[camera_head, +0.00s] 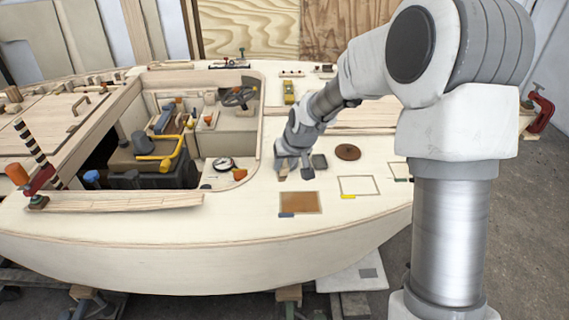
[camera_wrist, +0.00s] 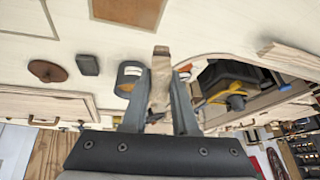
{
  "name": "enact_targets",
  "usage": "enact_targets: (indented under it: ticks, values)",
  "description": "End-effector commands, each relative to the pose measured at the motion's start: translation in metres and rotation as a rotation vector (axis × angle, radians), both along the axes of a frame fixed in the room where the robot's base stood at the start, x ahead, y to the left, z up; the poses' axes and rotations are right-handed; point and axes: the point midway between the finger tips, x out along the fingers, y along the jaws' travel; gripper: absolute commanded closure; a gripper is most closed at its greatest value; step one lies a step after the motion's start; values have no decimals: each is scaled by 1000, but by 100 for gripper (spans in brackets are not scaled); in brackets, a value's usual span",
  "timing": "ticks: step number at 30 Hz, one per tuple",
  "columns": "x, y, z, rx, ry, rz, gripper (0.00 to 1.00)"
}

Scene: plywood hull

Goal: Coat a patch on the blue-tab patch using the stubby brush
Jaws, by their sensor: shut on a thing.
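My gripper (camera_wrist: 158,110) is shut on the stubby brush (camera_wrist: 160,82), a short pale wooden piece between the fingers; its tip points toward the patch side in the wrist view. In the head view my gripper (camera_head: 290,165) is low over the deck, behind the blue-tab patch. The blue-tab patch (camera_head: 300,202) is a brown rectangle with a pale border and a blue tab at its front left corner. It also shows at the top of the wrist view (camera_wrist: 128,10), apart from the brush. I cannot tell whether the brush touches the deck.
A small dark cup (camera_wrist: 130,78) stands beside the brush, with a dark square block (camera_wrist: 88,64) and a brown disc (camera_head: 347,152) farther along. The yellow-tab patch (camera_head: 358,185) is a pale outlined rectangle. The open cockpit (camera_head: 160,165) with a compass (camera_head: 224,164) lies left.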

Motion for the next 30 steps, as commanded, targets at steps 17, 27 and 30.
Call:
enact_targets:
  ticks: [17, 27, 30]
  values:
    - [0, 0, -6, 0, -1, 0, 100]
    - [-1, 0, -9, 1, -2, 0, 100]
    - [-1, 2, -8, 1, -2, 5, 100]
